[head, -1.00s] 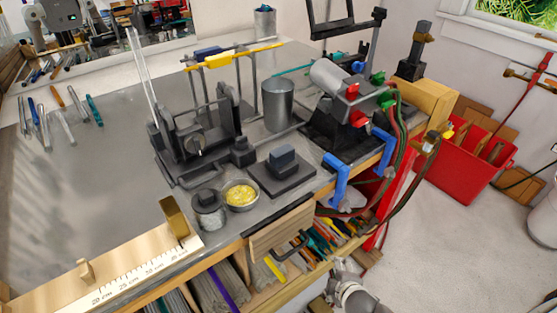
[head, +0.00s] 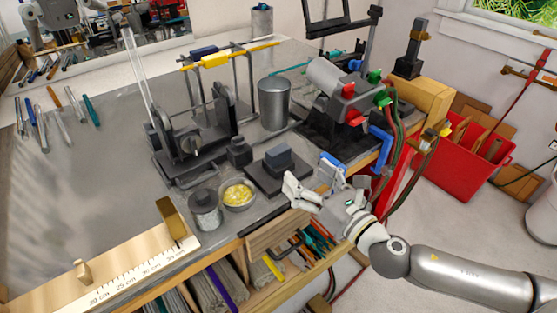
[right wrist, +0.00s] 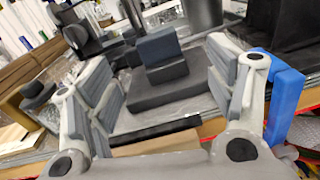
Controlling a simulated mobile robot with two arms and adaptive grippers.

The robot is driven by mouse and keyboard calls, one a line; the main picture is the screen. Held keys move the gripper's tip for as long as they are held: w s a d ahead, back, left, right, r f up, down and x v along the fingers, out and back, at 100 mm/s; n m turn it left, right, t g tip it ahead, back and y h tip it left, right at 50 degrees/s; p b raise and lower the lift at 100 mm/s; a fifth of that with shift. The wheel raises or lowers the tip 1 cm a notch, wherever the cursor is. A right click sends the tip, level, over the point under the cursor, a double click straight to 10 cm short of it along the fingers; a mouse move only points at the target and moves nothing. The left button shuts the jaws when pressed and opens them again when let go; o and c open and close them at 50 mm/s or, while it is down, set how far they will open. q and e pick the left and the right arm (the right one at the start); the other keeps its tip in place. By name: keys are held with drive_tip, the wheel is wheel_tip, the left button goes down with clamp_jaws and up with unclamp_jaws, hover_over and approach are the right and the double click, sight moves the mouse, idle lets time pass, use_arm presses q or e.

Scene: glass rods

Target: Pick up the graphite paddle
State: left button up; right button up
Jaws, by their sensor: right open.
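The graphite paddle appears to be the dark grey flat square plate with a smaller block on top (head: 278,173), lying on the grey bench top near its front edge. In the right wrist view the plate and its upright block (right wrist: 158,58) show ahead, between the two fingers. My right gripper (head: 310,182) is open and empty, just right of and in front of the paddle at the bench edge, apart from it. It also shows open in the right wrist view (right wrist: 157,70). My left gripper is not in view.
A grey cylinder (head: 275,103) and a burner with hoses (head: 345,95) stand behind.

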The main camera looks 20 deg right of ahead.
sight(282, 153)
drive_tip(key=shift+a+r+n+y, duration=0.2)
drive_tip(key=shift+n+y, duration=0.1)
drive_tip(key=shift+n, duration=0.6)
drive_tip(key=shift+w+a, duration=0.15)
drive_tip(key=shift+w, duration=0.1)
drive_tip(key=p+x, duration=0.2)
drive_tip(key=x, duration=0.3)
drive_tip(key=shift+w+a+p, duration=0.1)
drive_tip(key=shift+w+p, duration=0.35)
drive_tip(key=shift+p, duration=0.05)
drive_tip(key=p+x, duration=0.1)
drive_tip(key=x, duration=0.2)
drive_tip(key=shift+w+r, duration=0.1)
drive_tip(key=shift+w, duration=0.05)
drive_tip(key=shift+w+a+p, duration=0.1)
drive_tip(key=shift+w+p, duration=0.25)
drive_tip(key=shift+w, duration=0.2)
drive_tip(key=shift+s, duration=0.1)
drive_tip(key=shift+c, duration=0.3)
drive_tip(key=c, duration=1.2)
